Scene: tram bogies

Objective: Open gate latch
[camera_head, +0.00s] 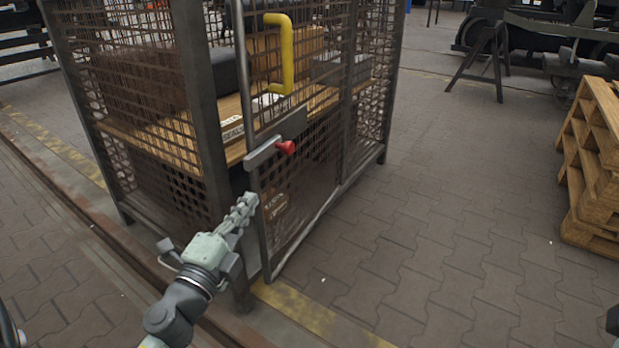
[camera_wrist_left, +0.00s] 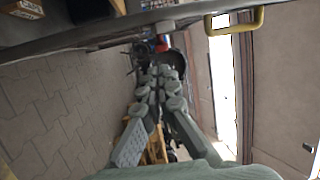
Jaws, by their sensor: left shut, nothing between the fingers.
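The gate latch is a grey flat bar (camera_head: 272,140) with a red knob (camera_head: 286,147) on the mesh gate (camera_head: 305,185) of a cage. A bent yellow handle (camera_head: 288,60) is on the gate above it. My left gripper (camera_head: 246,201) is shut and empty, below and left of the latch, in front of the gate's edge. Its fingers are together in the left wrist view (camera_wrist_left: 160,75). That view also shows the yellow handle (camera_wrist_left: 243,24) at the upper right and a small red part, probably the knob, beyond the fingertips. I cannot tell whether the gripper touches the gate. My right gripper is out of view.
The cage's dark corner post (camera_head: 205,110) stands just left of the gate's edge. Boxes sit on a wooden shelf (camera_head: 170,140) inside. Wooden pallets (camera_head: 590,150) are stacked at the right, and a trestle (camera_head: 485,60) stands behind. The paved floor between is clear.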

